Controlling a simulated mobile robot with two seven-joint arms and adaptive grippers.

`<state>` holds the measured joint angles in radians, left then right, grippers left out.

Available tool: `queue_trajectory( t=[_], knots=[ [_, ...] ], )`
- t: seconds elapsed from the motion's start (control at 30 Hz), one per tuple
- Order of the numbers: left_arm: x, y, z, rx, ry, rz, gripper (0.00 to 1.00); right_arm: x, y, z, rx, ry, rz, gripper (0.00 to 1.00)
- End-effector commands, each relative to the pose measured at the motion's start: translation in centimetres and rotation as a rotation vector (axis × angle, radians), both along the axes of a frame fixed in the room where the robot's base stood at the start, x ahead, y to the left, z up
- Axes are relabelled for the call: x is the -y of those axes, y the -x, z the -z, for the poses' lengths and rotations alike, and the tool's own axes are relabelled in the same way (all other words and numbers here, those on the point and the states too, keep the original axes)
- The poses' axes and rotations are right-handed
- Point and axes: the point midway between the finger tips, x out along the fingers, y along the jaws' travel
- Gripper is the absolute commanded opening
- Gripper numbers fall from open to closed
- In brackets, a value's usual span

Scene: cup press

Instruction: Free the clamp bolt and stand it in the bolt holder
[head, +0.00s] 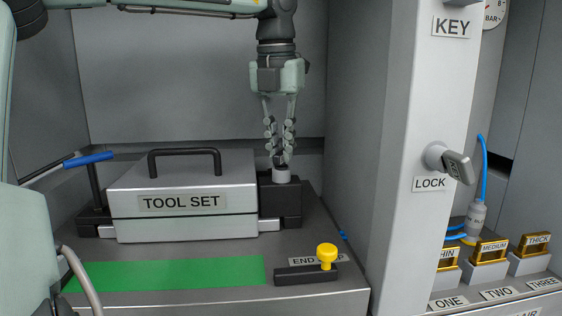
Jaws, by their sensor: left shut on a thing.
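My left gripper (280,142) points straight down above the black block at the right end of the TOOL SET box. Its fingers are shut on a small dark piece, which I take to be the clamp bolt (281,160), mostly hidden by the fingertips. The piece is upright, right at the top of a light grey collar (281,176) on the black clamp block (280,204). I cannot tell whether it is still seated in the collar. No bolt holder can be made out for certain. My right gripper is not in view.
The TOOL SET box (180,222) stands left of the block, its black handle (184,152) on top. A blue-handled T-shaped piece (90,158) rises at its left. A yellow knob (326,252) and green strip (170,275) lie in front. A grey pillar (415,120) stands right.

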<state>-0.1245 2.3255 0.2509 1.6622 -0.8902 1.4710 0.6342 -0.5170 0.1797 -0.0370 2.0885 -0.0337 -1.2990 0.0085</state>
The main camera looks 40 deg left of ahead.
Motion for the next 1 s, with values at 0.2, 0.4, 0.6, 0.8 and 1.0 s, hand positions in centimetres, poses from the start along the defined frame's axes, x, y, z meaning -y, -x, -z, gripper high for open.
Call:
queue_trajectory(
  t=[0.2,0.4,0.6,0.8,1.0],
  knots=[
    [0.0,0.0,0.1,0.002,-0.006,-0.207,0.0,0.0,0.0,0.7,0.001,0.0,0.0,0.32],
    [0.0,-0.1,0.0,0.002,-0.005,-0.425,0.0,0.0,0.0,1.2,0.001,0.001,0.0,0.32],
    [0.1,-0.1,-0.1,0.002,-0.002,-0.508,0.0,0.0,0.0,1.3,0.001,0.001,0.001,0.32],
    [0.1,-0.1,-0.1,0.002,-0.001,-0.509,0.0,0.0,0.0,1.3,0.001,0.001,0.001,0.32],
    [0.1,-0.2,0.1,0.002,-0.006,-0.704,0.0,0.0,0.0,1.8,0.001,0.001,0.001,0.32]
  ],
)
